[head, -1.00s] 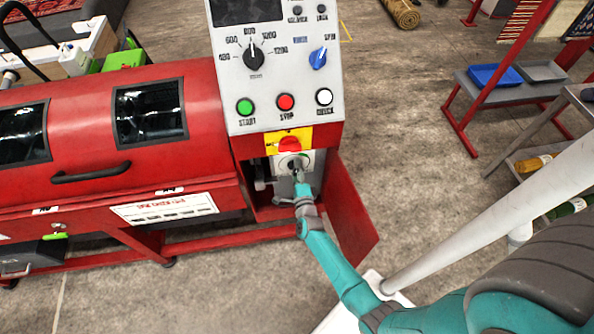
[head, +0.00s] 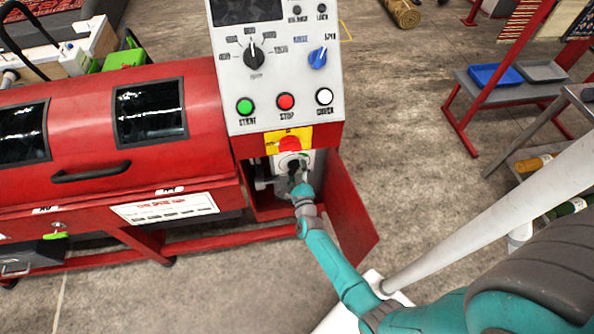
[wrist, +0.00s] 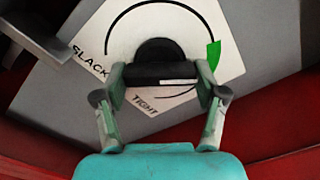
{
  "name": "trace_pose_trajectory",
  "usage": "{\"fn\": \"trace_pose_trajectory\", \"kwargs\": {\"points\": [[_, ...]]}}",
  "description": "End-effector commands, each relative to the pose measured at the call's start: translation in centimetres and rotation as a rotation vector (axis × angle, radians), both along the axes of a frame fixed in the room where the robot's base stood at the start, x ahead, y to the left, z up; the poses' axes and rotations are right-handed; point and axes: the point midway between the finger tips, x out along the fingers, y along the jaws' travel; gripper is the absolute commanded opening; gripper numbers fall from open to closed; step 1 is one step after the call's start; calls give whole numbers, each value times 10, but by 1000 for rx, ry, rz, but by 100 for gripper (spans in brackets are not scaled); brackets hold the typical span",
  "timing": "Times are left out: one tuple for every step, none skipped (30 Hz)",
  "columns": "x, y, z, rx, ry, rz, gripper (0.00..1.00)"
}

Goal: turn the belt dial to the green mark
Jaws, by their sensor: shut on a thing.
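The belt dial (wrist: 157,52) is a black knob with a grip bar, on a white plate (wrist: 120,40) marked SLACK and TIGHT. A white line shows on the right part of the bar, below the green mark (wrist: 214,54) in the wrist view; the two are apart. My gripper (wrist: 161,80) is shut on the bar, one finger at each end. In the head view the plate (head: 307,157) sits inside the open red cabinet, and my gripper (head: 297,180) reaches in at it, hiding much of the dial.
The red cabinet door (head: 350,215) stands open right of my wrist. A red emergency knob (head: 289,144) on a yellow plate is just above the dial. The control panel (head: 280,75) is higher up. A grey bracket (wrist: 38,28) is left of the plate.

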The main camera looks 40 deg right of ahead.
Motion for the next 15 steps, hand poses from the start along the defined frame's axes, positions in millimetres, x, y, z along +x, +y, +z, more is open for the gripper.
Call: {"fn": "trace_pose_trajectory", "kwargs": {"points": [[-1,-1,-1,3,0,-2,36],[-1,-1,-1,3,0,-2,36],[-1,-1,-1,3,0,-2,36],[-1,-1,-1,3,0,-2,36],[-1,-1,-1,2,1,-2,36],[-1,-1,-1,2,1,-2,36],[-1,-1,-1,2,1,-2,36],[-1,-1,-1,2,2,-2,36],[-1,-1,-1,2,2,-2,73],[-1,-1,-1,2,2,-2,81],[-1,-1,-1,2,2,-2,88],[-1,-1,-1,2,1,-1,96],[-1,-1,-1,1,2,-1,96],[-1,-1,-1,1,2,-1,96],[0,-1,-1,1,1,-2,96]]}}
